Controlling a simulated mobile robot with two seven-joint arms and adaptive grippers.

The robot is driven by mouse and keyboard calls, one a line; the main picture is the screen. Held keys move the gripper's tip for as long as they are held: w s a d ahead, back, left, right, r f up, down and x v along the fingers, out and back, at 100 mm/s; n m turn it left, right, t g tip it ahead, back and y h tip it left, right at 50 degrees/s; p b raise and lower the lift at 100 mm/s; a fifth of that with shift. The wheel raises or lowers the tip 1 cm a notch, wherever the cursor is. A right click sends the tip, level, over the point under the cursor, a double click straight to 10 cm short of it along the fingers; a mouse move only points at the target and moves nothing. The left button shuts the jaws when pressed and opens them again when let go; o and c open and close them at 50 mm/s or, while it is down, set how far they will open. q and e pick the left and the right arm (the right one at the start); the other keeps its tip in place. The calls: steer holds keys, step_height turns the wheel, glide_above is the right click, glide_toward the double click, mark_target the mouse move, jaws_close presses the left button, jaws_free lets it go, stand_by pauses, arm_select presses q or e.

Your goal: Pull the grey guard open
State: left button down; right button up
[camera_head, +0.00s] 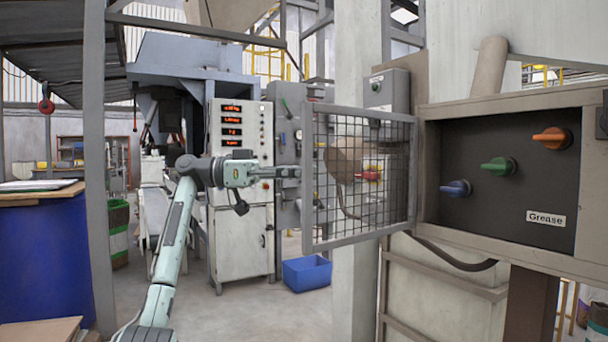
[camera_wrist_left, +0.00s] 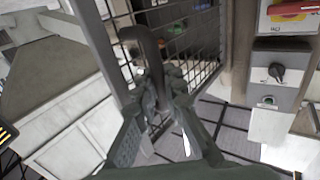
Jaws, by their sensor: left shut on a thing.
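The grey guard (camera_head: 309,200) is a framed wire-mesh door on the left side of the control box (camera_head: 470,262). It stands swung out to the left, leaving the dark panel uncovered with its blue, green and orange knobs and "Grease" label. My left gripper (camera_head: 291,172) reaches the guard's free left edge at mid height. In the left wrist view its fingers (camera_wrist_left: 165,105) are shut around a curved grey handle (camera_wrist_left: 151,58) on the guard's frame. The fingers hide the lower part of the handle. My right gripper is not in view.
A concrete pillar (camera_head: 355,272) with a red switch (camera_head: 368,176) stands behind the guard. A white cabinet with red displays (camera_head: 232,122) stands behind my left arm. A blue bin (camera_head: 306,274) sits on the floor. A blue drum (camera_head: 45,255) is at far left.

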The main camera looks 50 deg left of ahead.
arm_select(q)
steer(key=shift+f, duration=0.15)
steer(key=c, duration=1.9)
jaws_free()
steer(key=shift+w+a, duration=0.1)
steer(key=shift+o, duration=0.2)
steer(key=v, duration=1.2)
